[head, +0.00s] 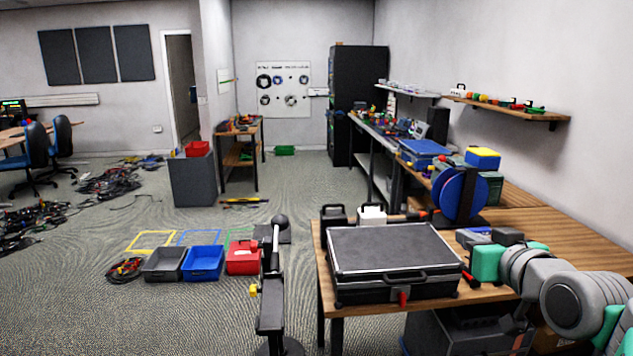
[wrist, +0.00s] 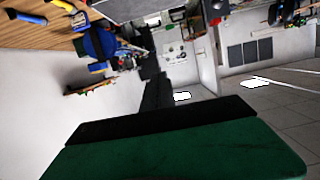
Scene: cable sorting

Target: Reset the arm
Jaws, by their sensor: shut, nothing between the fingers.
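My arm reaches in from the right edge of the head view, over the wooden table, with grey and teal links bent low beside the black case (head: 392,248). In the head view the fingertips cannot be made out clearly.
The wooden table (head: 595,255) holds the case and a blue cable reel (head: 460,192). A grey bin (head: 164,264), a blue bin (head: 203,263) and a red bin (head: 243,257) stand on the floor. A dark post stands left of the table. Cable piles lie at far left.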

